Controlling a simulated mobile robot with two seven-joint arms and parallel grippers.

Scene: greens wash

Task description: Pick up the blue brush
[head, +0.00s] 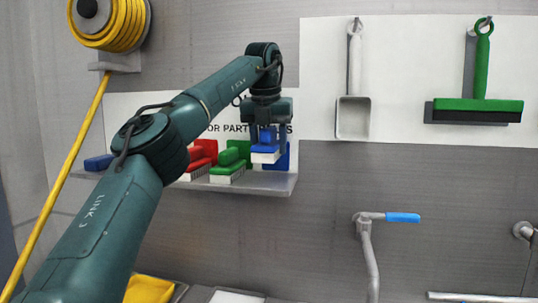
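The blue brush (265,148), with white bristles facing down, is at the right end of the shelf row in the head view. Its bristles sit higher than those of the green brush (227,170), with a gap above the shelf. My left gripper (268,129) points down and is shut on the top of the blue brush. The fingertips are small and partly hidden against it. Another blue piece (281,160) stands behind the brush. My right gripper is not in view.
The wall shelf (250,186) also carries a red brush (197,160). A blue item (98,162) lies at the left. A white scoop (353,117) and green squeegee (478,105) hang on the right. A blue-handled tap (370,218) is below them.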

